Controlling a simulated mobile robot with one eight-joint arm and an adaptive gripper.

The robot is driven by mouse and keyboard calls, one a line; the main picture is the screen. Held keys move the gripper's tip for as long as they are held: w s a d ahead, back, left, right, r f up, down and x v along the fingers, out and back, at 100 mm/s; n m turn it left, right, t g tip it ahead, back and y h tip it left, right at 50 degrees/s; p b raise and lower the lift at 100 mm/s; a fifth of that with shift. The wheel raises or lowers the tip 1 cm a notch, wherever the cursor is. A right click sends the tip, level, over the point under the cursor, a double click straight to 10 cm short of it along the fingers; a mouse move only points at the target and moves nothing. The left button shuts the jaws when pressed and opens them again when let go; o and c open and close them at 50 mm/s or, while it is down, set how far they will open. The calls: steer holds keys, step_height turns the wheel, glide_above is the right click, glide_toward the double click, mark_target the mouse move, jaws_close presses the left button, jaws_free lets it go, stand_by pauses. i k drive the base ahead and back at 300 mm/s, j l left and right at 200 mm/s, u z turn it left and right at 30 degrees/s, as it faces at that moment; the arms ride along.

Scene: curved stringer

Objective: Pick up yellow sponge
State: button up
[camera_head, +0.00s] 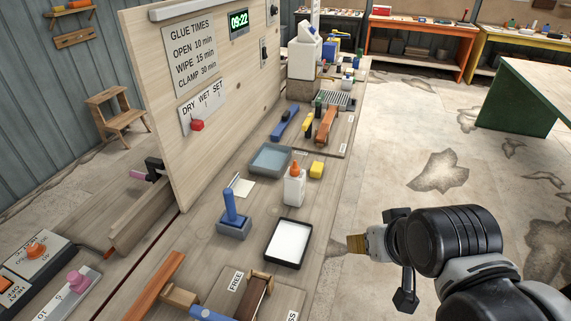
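The yellow sponge (316,170) is a small yellow block on the wooden bench. It sits just right of a white glue bottle with an orange tip (294,185), near the bench's right edge. My gripper (401,257) is at the lower right, beyond the bench edge and well apart from the sponge. Its two dark fingers stand wide apart, one above the other in the picture.
A blue-grey tray (270,159) and a black-rimmed white tray (287,243) lie near the bottle. A blue-handled tool (232,222) stands left of them. An upright board (205,85) rises along the left. Clamps (326,126) and bottles are farther back. The floor on the right is open.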

mark_target(316, 170)
steer(key=i+l+u, duration=0.4)
steer(key=i+l, duration=0.15)
steer(key=i+l+u, duration=0.2)
steer(key=l, duration=0.25)
steer(key=i+l+u, duration=0.25)
steer(key=l, duration=0.15)
steer(key=i+l+u, duration=0.2)
steer(key=l, duration=0.25)
